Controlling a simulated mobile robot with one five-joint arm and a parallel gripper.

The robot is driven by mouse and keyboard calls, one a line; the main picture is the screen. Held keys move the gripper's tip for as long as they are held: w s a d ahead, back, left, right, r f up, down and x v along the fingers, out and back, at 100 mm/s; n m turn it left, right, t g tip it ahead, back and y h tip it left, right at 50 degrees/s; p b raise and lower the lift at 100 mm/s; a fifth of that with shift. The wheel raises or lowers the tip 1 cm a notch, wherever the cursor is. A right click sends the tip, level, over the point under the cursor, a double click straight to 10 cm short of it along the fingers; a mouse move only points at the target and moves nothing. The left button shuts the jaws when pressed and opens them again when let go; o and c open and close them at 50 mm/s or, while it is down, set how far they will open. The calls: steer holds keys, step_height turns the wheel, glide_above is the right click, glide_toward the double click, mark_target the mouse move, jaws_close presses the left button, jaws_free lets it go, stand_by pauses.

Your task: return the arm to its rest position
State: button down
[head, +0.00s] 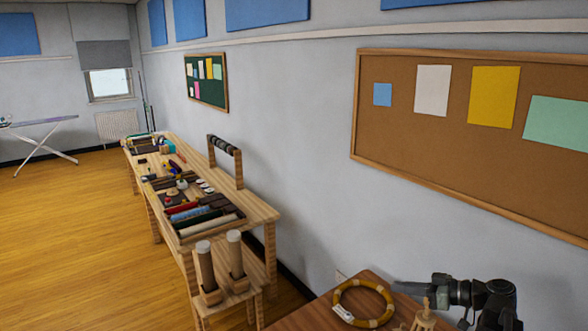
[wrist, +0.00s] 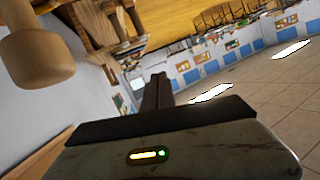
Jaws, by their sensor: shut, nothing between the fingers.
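My gripper (head: 402,288) is at the lower right of the head view, at the end of my black arm. It points left, above a brown wooden surface (head: 372,277) beside the wall. In the wrist view my gripper (wrist: 158,80) shows its dark fingers together, with nothing between them. The picture there is strongly tilted.
A yellow-brown ring (head: 338,303) with a white tag lies left of my gripper. A pale wooden piece (head: 423,318) stands just below it; a rounded wooden knob (wrist: 38,56) looms close in the wrist view. A long craft table (head: 258,211) runs along the wall.

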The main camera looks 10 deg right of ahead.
steer(key=s+a+f+n+g+h+b, duration=0.1)
steer(key=a+f+g+b, duration=0.15)
steer(key=a+f, duration=0.5)
steer(key=a+f+g+h+b, duration=0.1)
steer(key=a+f+g+h, duration=0.2)
steer(key=a, duration=0.7)
steer(key=s+a+f+n+g+b, duration=0.1)
steer(key=a+f+g, duration=0.2)
steer(key=a+f, duration=0.5)
step_height(320, 180, down, 4)
steer(key=s+a+m+h+b, duration=0.2)
steer(key=m+h, duration=0.1)
steer(key=d+f+m+h, duration=0.1)
steer(key=d+m+h, duration=0.3)
steer(key=d+m, duration=0.3)
steer(key=shift+d+h+p, duration=0.3)
steer(key=shift+d+p, duration=0.05)
steer(key=shift+d, duration=0.3)
